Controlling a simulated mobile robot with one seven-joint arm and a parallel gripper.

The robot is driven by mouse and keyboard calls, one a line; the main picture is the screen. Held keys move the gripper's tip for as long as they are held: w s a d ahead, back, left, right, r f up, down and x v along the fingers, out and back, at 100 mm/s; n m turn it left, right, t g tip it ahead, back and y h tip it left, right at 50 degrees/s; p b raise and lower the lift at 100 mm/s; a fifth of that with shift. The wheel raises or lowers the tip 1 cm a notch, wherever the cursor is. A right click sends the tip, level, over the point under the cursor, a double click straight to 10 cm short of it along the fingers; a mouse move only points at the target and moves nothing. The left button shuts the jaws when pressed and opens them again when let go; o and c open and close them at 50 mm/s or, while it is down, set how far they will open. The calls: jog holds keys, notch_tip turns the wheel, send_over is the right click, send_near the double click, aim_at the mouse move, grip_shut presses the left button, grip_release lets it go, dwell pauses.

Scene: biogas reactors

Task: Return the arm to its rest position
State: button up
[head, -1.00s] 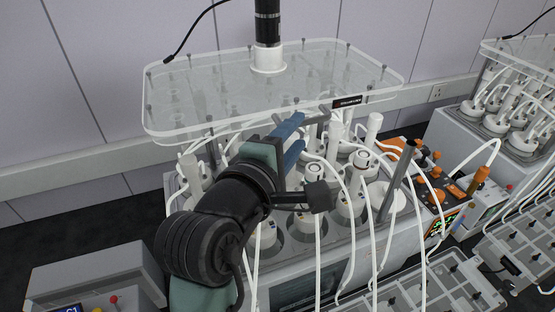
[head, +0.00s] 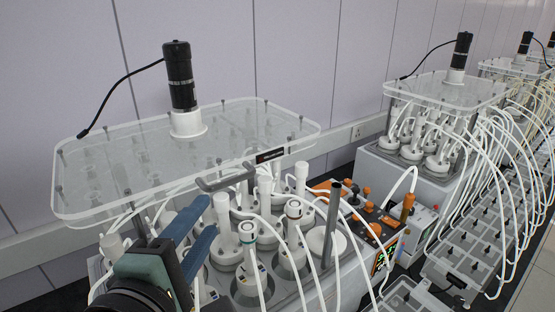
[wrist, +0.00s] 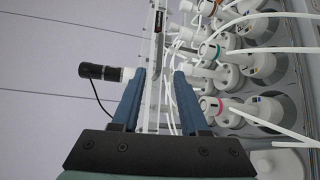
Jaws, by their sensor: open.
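My gripper (head: 207,214) shows at the lower left of the head view, with two blue fingers pointing up and away. In the wrist view my gripper (wrist: 159,78) is open, with a clear gap between its fingers and nothing held. In the head view it is in front of the near reactor unit, below its clear lid plate (head: 100,180). I cannot tell whether it touches anything there. My dark wrist is cut off by the lower picture edge, and the rest of the arm is out of view.
White-capped bottles (head: 247,245) with thin white tubes stand right of my gripper. A black motor (head: 180,80) rises from the lid; the motor also shows in the wrist view (wrist: 100,71). A grey post (head: 332,225) stands at right. A second reactor unit (head: 400,165) is farther right.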

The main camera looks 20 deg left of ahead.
jog(key=w+d+r+m+t, duration=0.2)
jog(key=d+r+m+t, duration=0.1)
jog(key=d+r+m, duration=0.4)
jog(key=w+d+r+m+t, duration=0.1)
jog(key=d+r+m+t, duration=0.3)
jog(key=r, duration=0.5)
jog(key=s+d+r+m+t+h, duration=0.1)
jog(key=s+d+r+m+t, duration=0.1)
jog(key=r+m, duration=0.3)
jog(key=s+d+r+m+t+b, duration=0.1)
jog(key=s+d+r+m+t, duration=0.1)
jog(key=d+r+m, duration=0.3)
jog(key=shift+s+d+r+h, duration=0.35)
jog(key=shift+s+r, duration=0.25)
jog(key=shift+s, duration=0.3)
jog(key=shift+a, duration=0.15)
